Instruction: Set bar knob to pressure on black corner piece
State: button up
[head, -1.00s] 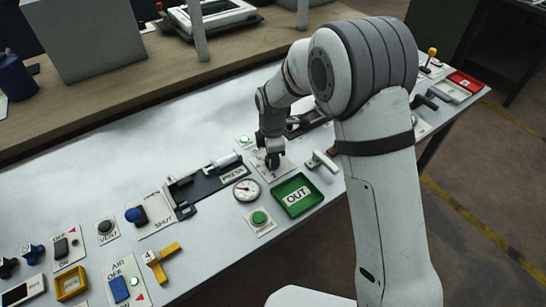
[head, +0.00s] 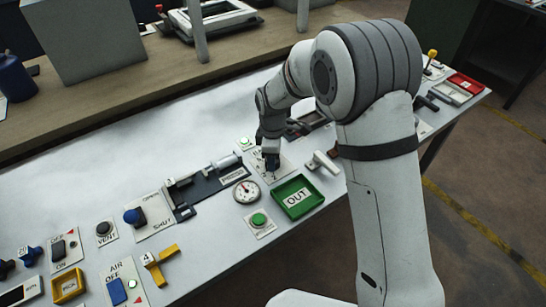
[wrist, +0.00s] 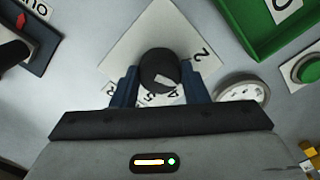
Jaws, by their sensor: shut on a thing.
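A round dark knob (wrist: 158,66) with a white mark on its top sits on a white plate (wrist: 130,45) printed with numbers, among them 2, 4 and 5. My gripper (head: 271,162) is down at this plate, and its two blue fingers are shut on the knob from both sides. The gripper hides much of the knob and plate in the head view. A round white gauge (head: 246,190) with a dark needle lies just beside the plate; its reading is too small to tell. I cannot make out a black corner piece for certain.
A green OUT tray (head: 298,213) and a green button (head: 258,219) are close by. A grey lever handle (head: 322,164) stands right of the plate. A dark slide fixture (head: 205,187) lies to its left. Several switches fill the panel's front left.

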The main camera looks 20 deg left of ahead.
jog(key=shift+s, duration=0.1)
jog(key=o, duration=1)
notch_tip(320, 180, up, 8)
jog(key=shift+f, duration=0.25)
jog(key=shift+r, duration=0.15)
